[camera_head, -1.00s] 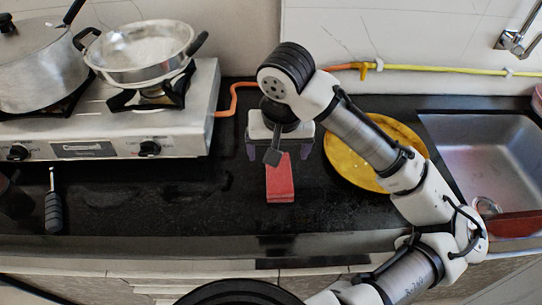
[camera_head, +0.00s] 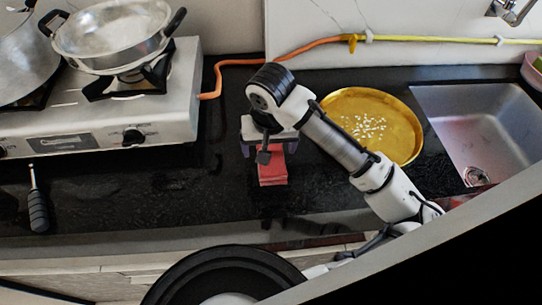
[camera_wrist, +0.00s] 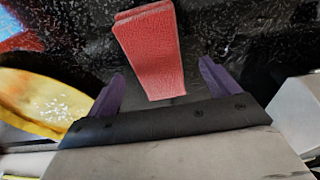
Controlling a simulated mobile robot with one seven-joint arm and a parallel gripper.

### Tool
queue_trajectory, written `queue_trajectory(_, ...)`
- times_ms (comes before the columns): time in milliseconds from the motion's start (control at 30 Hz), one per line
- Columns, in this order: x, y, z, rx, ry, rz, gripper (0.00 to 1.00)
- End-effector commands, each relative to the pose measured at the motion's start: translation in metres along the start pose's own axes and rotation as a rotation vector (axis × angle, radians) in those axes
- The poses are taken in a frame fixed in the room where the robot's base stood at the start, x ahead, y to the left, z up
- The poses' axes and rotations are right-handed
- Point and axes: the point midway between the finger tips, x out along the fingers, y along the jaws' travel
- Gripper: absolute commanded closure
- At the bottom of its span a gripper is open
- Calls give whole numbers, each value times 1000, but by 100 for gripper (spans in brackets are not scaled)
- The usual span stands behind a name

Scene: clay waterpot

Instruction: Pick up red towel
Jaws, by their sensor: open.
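The red towel (camera_head: 272,170) lies folded on the black countertop in front of the stove and plate. In the wrist view the red towel (camera_wrist: 152,52) sits just beyond the fingertips, roughly in line with the gap between them. My gripper (camera_head: 264,150) is above the towel's far end in the head view and hides part of it. In the wrist view my gripper (camera_wrist: 162,75) has its two purple fingers spread wide, with nothing gripped between them.
A stove (camera_head: 100,115) with a steel pan (camera_head: 112,38) stands at the left. A black-handled tool (camera_head: 38,210) lies in front of it. A yellow plate (camera_head: 378,112) with white bits is right of the towel, then the sink (camera_head: 475,125). An orange hose (camera_head: 235,64) runs behind.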

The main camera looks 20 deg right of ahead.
Motion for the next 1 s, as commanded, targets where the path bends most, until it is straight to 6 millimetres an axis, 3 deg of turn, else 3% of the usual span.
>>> queue_trajectory(267, 35, 4, 1, 1, -1, -1, 13)
queue_trajectory(567, 39, 4, 1, 1, 1, -1, 14)
queue_trajectory(900, 39, 4, 1, 0, 1, -1, 59)
queue_trajectory(1000, 39, 4, 1, 1, 1, -1, 62)
